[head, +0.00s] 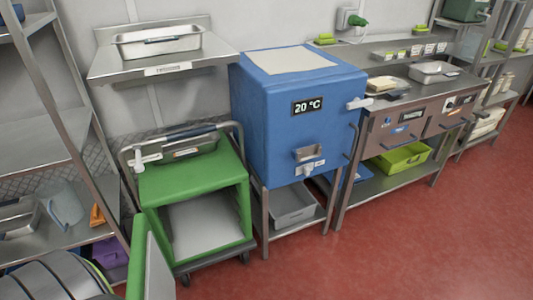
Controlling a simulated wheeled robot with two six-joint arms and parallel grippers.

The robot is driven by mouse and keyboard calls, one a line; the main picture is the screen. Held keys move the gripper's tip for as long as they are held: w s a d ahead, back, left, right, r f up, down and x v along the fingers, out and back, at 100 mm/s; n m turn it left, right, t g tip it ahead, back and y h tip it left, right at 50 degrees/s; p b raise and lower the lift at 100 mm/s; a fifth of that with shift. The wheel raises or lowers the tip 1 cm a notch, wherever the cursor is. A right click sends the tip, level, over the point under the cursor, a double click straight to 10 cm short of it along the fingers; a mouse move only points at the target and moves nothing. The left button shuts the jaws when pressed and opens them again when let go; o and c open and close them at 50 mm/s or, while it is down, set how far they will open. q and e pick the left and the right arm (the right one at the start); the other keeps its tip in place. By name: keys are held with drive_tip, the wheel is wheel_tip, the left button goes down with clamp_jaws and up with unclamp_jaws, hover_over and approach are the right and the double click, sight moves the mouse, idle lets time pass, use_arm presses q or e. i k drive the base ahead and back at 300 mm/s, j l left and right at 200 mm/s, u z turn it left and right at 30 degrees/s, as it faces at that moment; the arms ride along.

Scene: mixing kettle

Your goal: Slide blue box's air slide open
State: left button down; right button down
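The blue box (272,120) stands on a metal stand in the middle of the head view, with a "20 °C" display (307,106) on its front. Low on the front is a small grey metal fitting (308,153) with a white piece (308,171) just below it. I cannot tell which of these is the air slide, or whether it is open or shut. A white fitting (359,103) is at the box's upper right edge. Neither of my grippers is in view.
A green cart (193,187) with an open front stands left of the box. A metal wall shelf (160,64) with a steel pan is above it. A steel counter (408,90) is to the right. Red floor (390,250) is clear in front.

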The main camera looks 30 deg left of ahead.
sight(305, 169)
drive_tip(key=i+j+u, duration=0.1)
drive_tip(key=i+u, duration=0.3)
drive_tip(key=i, duration=0.15)
drive_tip(key=i+u, duration=0.4)
drive_tip(key=i, duration=0.2)
drive_tip(key=u, duration=0.45)
drive_tip(key=k+l, duration=0.05)
